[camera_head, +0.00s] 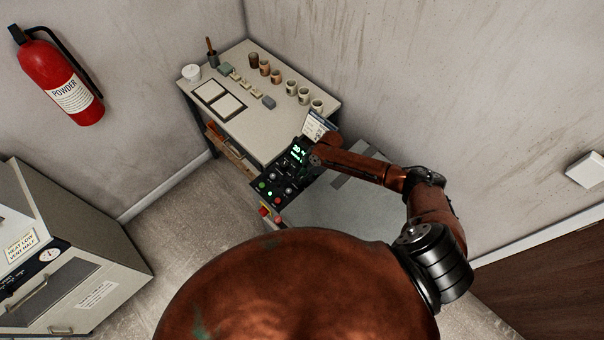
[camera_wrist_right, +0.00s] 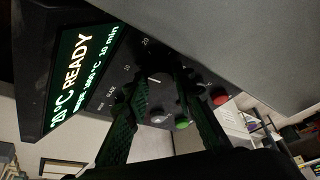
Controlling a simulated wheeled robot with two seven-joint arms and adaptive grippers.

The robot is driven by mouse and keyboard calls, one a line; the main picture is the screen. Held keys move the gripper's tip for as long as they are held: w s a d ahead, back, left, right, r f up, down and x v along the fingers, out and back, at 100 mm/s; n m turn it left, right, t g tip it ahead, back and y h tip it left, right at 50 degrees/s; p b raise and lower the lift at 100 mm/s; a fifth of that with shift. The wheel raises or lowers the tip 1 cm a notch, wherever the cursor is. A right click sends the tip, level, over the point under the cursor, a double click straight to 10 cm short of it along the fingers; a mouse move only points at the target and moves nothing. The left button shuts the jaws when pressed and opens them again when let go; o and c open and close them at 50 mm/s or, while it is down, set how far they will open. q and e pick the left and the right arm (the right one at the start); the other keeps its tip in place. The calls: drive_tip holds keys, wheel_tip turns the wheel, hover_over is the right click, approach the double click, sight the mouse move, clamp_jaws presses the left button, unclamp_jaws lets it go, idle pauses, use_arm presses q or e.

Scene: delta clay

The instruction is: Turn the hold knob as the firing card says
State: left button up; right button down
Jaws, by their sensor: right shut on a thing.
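The dark control panel (camera_head: 270,186) sits in the corner beside the worktable, with a lit green display (camera_head: 298,152). In the right wrist view the display (camera_wrist_right: 75,75) reads "20°C READY", with a smaller line ending in "10 min". My right gripper (camera_wrist_right: 163,82) is shut on a dark knob, which I take as the hold knob (camera_wrist_right: 157,77); a pale pointer line shows on it, and marks 10 and 20 stand near it. In the head view my right gripper (camera_head: 312,160) is at the panel, partly hidden by its arm. The firing card (camera_head: 316,124) stands behind the panel, its text unreadable. My left gripper is out of view.
The worktable (camera_head: 255,130) holds several cups and small blocks. A fire extinguisher (camera_head: 62,82) hangs on the left wall.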

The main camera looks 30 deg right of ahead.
drive_tip(key=m+p, duration=0.2)
drive_tip(key=m+t+p, duration=0.1)
drive_tip(key=shift+s+a+r+m+h+p, duration=0.1)
drive_tip(key=shift+a+r+m+h+p, duration=0.05)
drive_tip(key=shift+r+m+h+p, duration=0.2)
drive_tip(key=shift+f+m+t+h+p, duration=0.25)
drive_tip(key=shift+m+t+h+p, duration=0.3)
drive_tip(key=shift+m+p, duration=1)
drive_tip(key=c, duration=1.7)
unclamp_jaws()
drive_tip(key=shift+o, duration=0.2)
